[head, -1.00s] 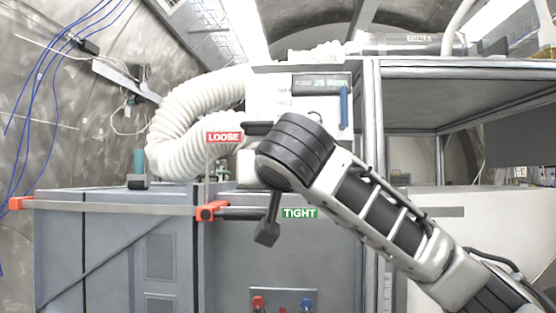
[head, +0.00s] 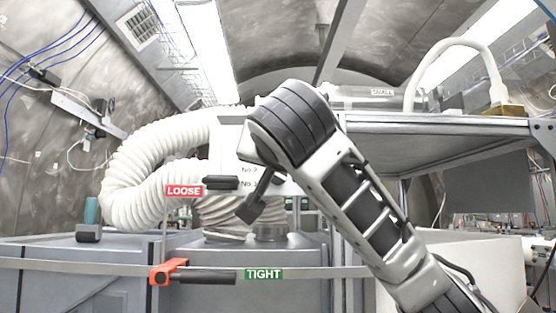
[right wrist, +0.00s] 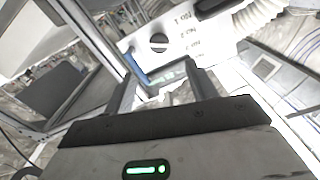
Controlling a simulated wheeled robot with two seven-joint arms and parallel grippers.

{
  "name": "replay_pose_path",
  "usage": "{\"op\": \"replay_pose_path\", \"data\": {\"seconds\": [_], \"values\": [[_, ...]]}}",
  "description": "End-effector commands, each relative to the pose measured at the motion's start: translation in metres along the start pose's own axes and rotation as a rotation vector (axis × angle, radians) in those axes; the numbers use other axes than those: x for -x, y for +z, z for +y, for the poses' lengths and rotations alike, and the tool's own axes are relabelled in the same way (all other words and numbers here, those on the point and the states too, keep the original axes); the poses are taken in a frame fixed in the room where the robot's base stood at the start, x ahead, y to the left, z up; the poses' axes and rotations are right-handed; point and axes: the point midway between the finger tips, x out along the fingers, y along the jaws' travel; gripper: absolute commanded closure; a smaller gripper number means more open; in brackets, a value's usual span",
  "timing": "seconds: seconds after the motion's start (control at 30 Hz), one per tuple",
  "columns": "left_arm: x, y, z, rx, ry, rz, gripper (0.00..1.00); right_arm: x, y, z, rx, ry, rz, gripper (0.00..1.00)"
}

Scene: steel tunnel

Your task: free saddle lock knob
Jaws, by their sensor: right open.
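No label names the saddle lock knob, so I cannot tell surely which part it is. In the head view an orange clamp head (head: 168,271) with a black handle (head: 207,277) sits on a metal bar, left of the green TIGHT sign (head: 264,274). The red LOOSE sign (head: 184,191) stands above, with a black bar (head: 222,182) just right of it. In the right wrist view a round dark knob (right wrist: 159,42) sits on a white panel (right wrist: 190,32), beyond my right gripper (right wrist: 165,88). The gripper is open and empty, apart from the knob. My left gripper is out of view.
A ribbed white hose (head: 140,170) curls at the left of the panel. A grey framed shelf (head: 450,125) stands at the right. Grey cabinets (head: 75,285) fill the front. My right arm hides part of the panel.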

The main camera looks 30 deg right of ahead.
Motion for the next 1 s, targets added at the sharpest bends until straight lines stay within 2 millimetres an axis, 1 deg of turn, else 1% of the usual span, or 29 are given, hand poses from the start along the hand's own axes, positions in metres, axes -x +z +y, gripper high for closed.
{"op": "replay_pose_path", "data": {"seconds": [0.03, 0.3, 0.4, 0.5, 0.6, 0.7, 0.97, 1.0], "values": [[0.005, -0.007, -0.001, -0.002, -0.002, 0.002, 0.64, -0.014, -0.004, 0.001, 0.001, 0.009, -0.005, 0.43], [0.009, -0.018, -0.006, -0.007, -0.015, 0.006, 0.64, -0.072, -0.004, 0.002, 0.0, 0.008, -0.001, 0.43], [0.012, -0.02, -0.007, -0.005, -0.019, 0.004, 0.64, -0.09, -0.003, 0.001, 0.001, 0.007, -0.002, 0.43], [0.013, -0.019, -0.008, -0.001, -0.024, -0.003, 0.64, -0.104, -0.002, 0.001, 0.001, 0.005, -0.001, 0.43], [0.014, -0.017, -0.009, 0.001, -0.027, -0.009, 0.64, -0.113, -0.001, 0.001, 0.0, 0.003, -0.001, 0.43], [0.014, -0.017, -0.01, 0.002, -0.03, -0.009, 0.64, -0.118, 0.0, 0.001, -0.001, 0.002, 0.0, 0.43], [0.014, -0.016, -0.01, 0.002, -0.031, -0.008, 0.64, -0.119, 0.001, 0.001, 0.0, 0.002, 0.0, 0.43], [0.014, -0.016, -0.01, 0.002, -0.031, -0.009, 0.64, -0.119, 0.001, 0.001, 0.0, 0.002, 0.0, 0.46]]}}
